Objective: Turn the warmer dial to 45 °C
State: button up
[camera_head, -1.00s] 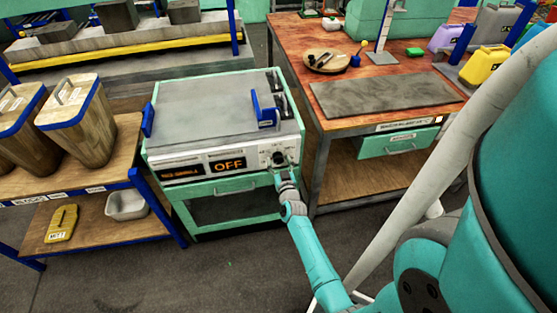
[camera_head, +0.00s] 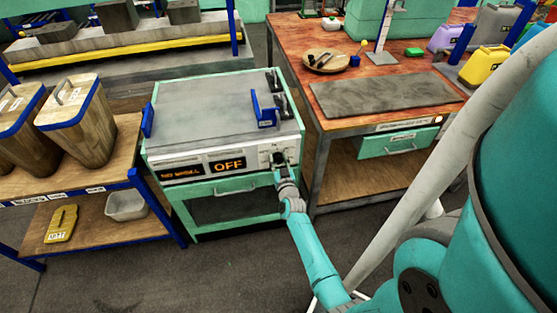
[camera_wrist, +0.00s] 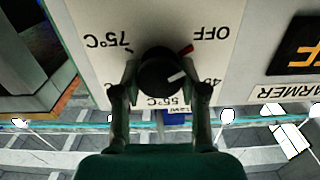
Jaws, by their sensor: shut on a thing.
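The warmer (camera_head: 222,115) is a grey box with a mint-green frame; its orange display (camera_head: 228,166) reads OFF. The black round dial (camera_wrist: 158,72) sits on its white front panel, upside down in the wrist view. My gripper (camera_wrist: 160,84) is shut on the dial, one finger on each side. Labels 55°C and 75°C also show. In the head view my gripper (camera_head: 279,165) covers much of the dial.
A blue handle (camera_head: 265,112) stands on the warmer's top right. A wooden bench (camera_head: 400,112) with a grey mat is to the right. A shelf (camera_head: 125,182) with wooden bins is to the left. Open floor lies in front.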

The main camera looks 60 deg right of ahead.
jog(key=m, duration=0.5)
jog(key=shift+s+d+m, duration=0.1)
jog(key=shift+m, duration=0.2)
jog(key=m, duration=0.5)
jog(key=shift+m, duration=0.4)
jog(key=shift+f, duration=0.1)
jog(key=o, duration=1.1)
jog(key=v, duration=1.2)
jog(key=shift+s+d, duration=0.1)
